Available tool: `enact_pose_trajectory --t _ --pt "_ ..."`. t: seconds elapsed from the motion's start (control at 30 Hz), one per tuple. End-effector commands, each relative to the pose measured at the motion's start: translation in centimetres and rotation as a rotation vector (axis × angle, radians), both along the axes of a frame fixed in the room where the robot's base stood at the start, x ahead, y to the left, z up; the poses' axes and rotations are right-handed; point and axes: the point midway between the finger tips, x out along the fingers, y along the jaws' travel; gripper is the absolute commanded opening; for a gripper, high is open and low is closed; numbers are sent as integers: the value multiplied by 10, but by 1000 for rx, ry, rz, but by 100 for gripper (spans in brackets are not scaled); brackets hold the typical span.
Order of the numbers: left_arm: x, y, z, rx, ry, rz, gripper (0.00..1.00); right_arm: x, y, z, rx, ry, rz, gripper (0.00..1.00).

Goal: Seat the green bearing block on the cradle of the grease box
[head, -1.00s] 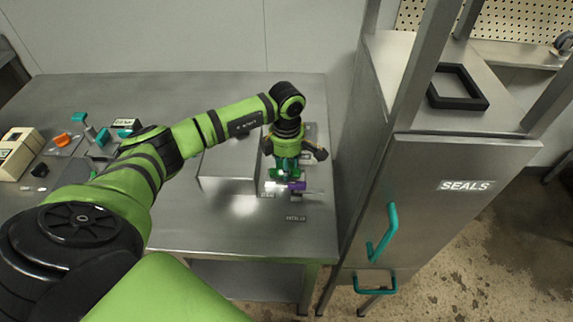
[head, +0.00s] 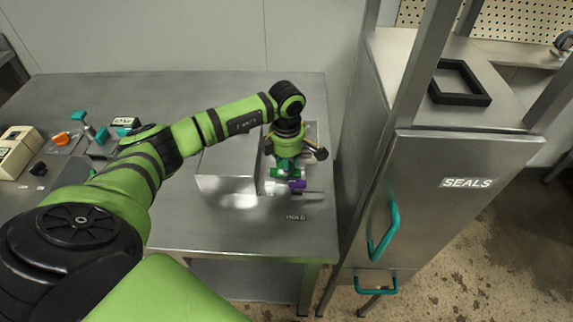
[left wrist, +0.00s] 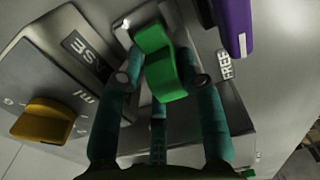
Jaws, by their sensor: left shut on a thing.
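My left gripper (head: 286,166) points down at the right side of the grey metal grease box (head: 225,178). In the left wrist view, its teal fingers (left wrist: 161,80) are shut on the green bearing block (left wrist: 166,72), a curved green piece. The block also shows as a small green patch under the gripper in the head view (head: 279,173). The cradle is mostly hidden below the block and fingers, so I cannot tell whether the block touches it. My right gripper is in neither current view.
A purple handle (head: 298,184) lies close beside the gripper; in the left wrist view it is near a FREE label (left wrist: 226,66). A yellow knob (left wrist: 44,121) is on the box. The SEALS cabinet (head: 450,200) stands right of the table. The table's front is clear.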

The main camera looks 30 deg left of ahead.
Motion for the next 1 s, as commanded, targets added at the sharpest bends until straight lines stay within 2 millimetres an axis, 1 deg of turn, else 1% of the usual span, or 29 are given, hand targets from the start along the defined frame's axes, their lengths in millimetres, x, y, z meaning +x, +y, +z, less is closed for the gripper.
enact_pose_trajectory --t 0.03,0.27,0.6,0.9,0.93,1.0 --pt "-2 -1 -3 0 7 -1 1 0 0 0 0 0 0 0" --pt "-3 -1 -4 1 10 -2 1 0 0 0 0 0 0 0" --pt "-4 -1 -12 1 15 -3 1 0 0 -8 0 -1 0 0" --pt "-5 -1 -12 1 18 -2 1 0 0 -8 0 0 -1 0" --pt "-5 -1 -12 1 18 -2 41 0 0 -8 0 0 -1 0" --pt "-5 -1 -12 0 17 -2 65 0 0 -8 0 0 -1 0"
